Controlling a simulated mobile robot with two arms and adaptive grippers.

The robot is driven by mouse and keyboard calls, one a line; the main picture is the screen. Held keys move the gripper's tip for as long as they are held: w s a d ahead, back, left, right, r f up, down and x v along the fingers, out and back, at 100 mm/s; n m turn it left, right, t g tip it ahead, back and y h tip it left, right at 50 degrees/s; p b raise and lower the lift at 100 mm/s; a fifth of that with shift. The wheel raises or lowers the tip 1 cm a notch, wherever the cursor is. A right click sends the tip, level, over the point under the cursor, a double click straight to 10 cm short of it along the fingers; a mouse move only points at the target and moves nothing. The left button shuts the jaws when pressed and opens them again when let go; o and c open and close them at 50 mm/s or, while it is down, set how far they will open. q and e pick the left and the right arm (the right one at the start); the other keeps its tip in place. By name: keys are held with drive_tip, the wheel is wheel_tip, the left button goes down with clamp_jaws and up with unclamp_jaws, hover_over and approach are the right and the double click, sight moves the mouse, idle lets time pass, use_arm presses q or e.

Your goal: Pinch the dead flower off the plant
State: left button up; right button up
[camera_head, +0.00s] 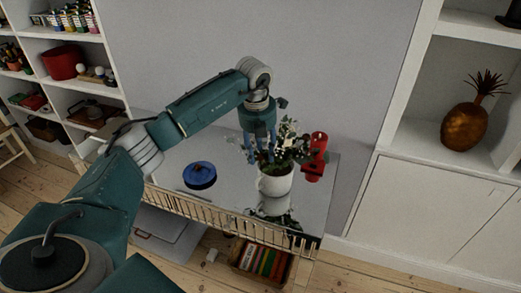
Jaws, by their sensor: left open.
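A leafy plant (291,150) with small pale blooms stands in a white pot (275,182) on a shiny grey table (222,157). My left gripper (259,156) comes down over the plant's left side with its fingers apart, close to or among the leaves. I cannot tell whether it touches a stem. The dead flower cannot be told apart from the other blooms and leaves at this size. My right gripper does not show.
A blue round tin (199,175) lies left of the pot. A red object (315,157) stands close at the plant's right. A low rail (215,215) runs along the table's front edge. Shelves with objects stand at left, and a white cabinet (440,205) at right.

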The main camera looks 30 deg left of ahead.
sight(261, 154)
use_arm(q)
clamp_jaws()
drive_tip(key=shift+r, duration=0.15)
drive_tip(key=shift+r+p, duration=2.1)
drive_tip(key=shift+r, duration=0.8)
